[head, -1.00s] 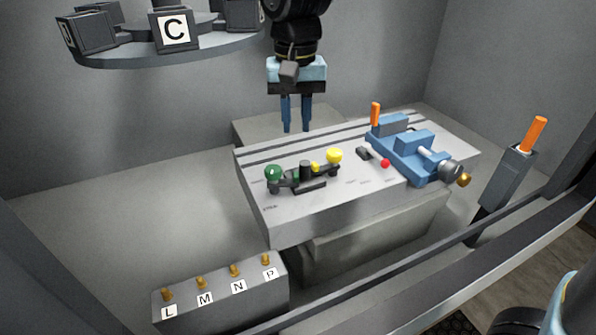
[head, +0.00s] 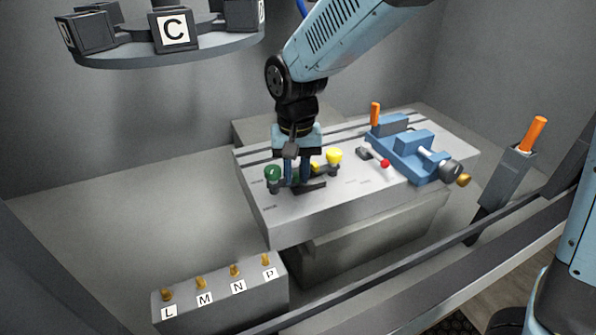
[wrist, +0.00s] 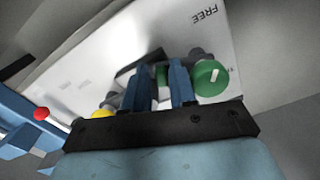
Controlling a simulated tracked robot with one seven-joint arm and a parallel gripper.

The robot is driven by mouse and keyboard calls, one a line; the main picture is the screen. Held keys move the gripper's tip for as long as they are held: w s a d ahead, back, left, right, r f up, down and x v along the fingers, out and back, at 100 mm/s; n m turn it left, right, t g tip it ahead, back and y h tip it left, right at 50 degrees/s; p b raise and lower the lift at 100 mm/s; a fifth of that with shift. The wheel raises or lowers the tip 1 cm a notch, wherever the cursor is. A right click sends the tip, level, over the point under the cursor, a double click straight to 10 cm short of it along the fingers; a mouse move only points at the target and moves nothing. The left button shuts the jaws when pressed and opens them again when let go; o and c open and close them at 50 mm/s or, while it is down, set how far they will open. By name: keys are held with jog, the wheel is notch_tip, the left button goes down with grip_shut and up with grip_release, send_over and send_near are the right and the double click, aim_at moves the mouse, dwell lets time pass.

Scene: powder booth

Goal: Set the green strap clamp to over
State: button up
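The green strap clamp is on the grey slotted table; its round green knob (head: 272,172) is at the left end and also shows in the wrist view (wrist: 210,78). My gripper (head: 297,184) points down over the clamp area, just right of the green knob, with its fingers low near the table. In the wrist view the two blue fingers (wrist: 160,88) stand apart, with a small green part (wrist: 161,76) seen between them. Contact with it cannot be told. The fingers hide the dark post and part of the strap in the head view.
A yellow knob (head: 334,156) stands close right of my gripper. A blue vise (head: 410,150) and a red ball-ended lever (head: 385,163) are further right. The word FREE (wrist: 207,15) is printed on the table. A pegged block (head: 220,295) stands in front.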

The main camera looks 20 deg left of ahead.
aim_at(297, 175)
jog(key=shift+c, duration=0.3)
grip_shut()
jog(key=shift+w+n, duration=0.3)
jog(key=shift+n, duration=0.4)
jog(key=shift+o, duration=0.3)
grip_release()
jog(key=shift+r, duration=0.1)
notch_tip(297, 175, up, 14)
jog(key=shift+f, duration=0.25)
